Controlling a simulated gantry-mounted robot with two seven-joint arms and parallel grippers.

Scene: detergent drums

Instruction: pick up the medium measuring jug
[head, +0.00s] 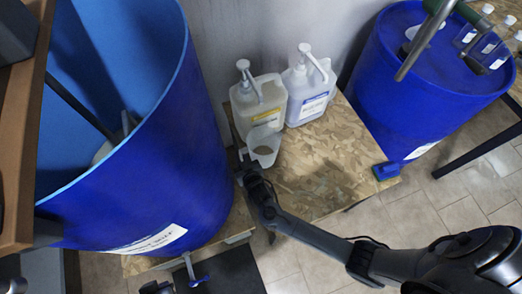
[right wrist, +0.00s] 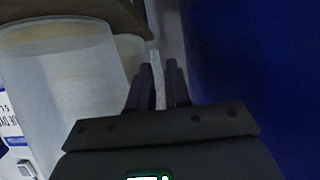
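The measuring jug (head: 264,146), a clear, pale, translucent cup, stands at the left side of the wooden board in the head view, in front of the pump bottles. In the right wrist view the large pale translucent jug (right wrist: 62,95) fills the left side. My right gripper (head: 244,168) is at the jug's left side. In the right wrist view its dark fingers (right wrist: 158,88) are close together on both sides of a narrow pale strip, which looks like the jug's handle. The jug's base is partly hidden. I cannot make out my left gripper.
A tall open blue drum (head: 150,165) stands close left of my right gripper. Two white pump bottles (head: 262,103) (head: 308,92) stand behind the jug. A closed blue drum (head: 415,70) carries small bottles. A blue item (head: 386,171) sits at the board's right corner. The board's (head: 330,160) right part is clear.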

